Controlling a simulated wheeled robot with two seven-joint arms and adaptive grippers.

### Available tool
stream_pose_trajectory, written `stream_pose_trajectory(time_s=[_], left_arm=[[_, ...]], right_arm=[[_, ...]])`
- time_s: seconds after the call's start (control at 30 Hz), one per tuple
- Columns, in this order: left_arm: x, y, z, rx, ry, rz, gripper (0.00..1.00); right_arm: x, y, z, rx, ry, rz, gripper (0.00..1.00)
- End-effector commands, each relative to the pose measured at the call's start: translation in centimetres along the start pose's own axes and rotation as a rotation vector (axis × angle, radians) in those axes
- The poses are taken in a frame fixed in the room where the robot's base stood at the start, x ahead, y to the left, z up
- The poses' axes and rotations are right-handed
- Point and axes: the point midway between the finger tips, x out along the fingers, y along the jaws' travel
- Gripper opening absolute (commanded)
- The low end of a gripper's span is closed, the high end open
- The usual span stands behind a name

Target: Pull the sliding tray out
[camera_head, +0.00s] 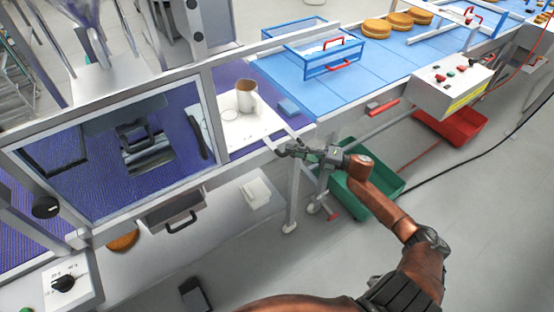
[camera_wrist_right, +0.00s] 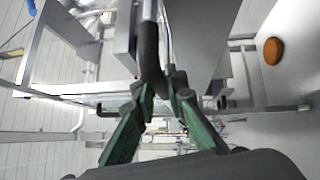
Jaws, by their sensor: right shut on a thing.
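The sliding tray (camera_head: 240,132) is a flat white plate at the gap between the guarded machine and the blue conveyor in the head view. A brown and white cup-like thing (camera_head: 246,100) stands on it. My right gripper (camera_head: 284,151) is at the tray's near right edge. In the right wrist view my right gripper (camera_wrist_right: 160,92) has its green-sided fingers closed around a dark curved handle (camera_wrist_right: 150,55). In the head view the handle is hidden at the fingers. My left gripper is in neither view.
A clear-panelled guard (camera_head: 207,105) stands left of the tray. The blue conveyor (camera_head: 380,62) carries several brown rounds (camera_head: 375,28). A green crate (camera_head: 365,195) and a red crate (camera_head: 452,128) sit on the floor. A drawer (camera_head: 172,212) is below the guard. Open floor lies in front.

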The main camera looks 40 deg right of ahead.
Motion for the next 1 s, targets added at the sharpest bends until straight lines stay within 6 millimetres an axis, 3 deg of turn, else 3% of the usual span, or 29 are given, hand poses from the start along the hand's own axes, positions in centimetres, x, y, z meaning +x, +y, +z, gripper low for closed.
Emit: stream_pose_trajectory(time_s=[0.2,0.67,0.7,1.0], left_arm=[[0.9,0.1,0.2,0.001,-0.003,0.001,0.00],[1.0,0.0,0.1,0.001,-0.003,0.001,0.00],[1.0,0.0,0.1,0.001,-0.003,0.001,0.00],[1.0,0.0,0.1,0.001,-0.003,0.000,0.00]], right_arm=[[-1.5,-0.3,1.4,0.001,0.000,-0.003,0.00],[-2.0,-0.1,1.9,0.001,-0.006,-0.003,0.00],[-2.0,-0.1,1.9,0.001,-0.007,-0.003,0.12],[-1.7,-0.1,1.8,0.001,-0.001,-0.001,0.29]])
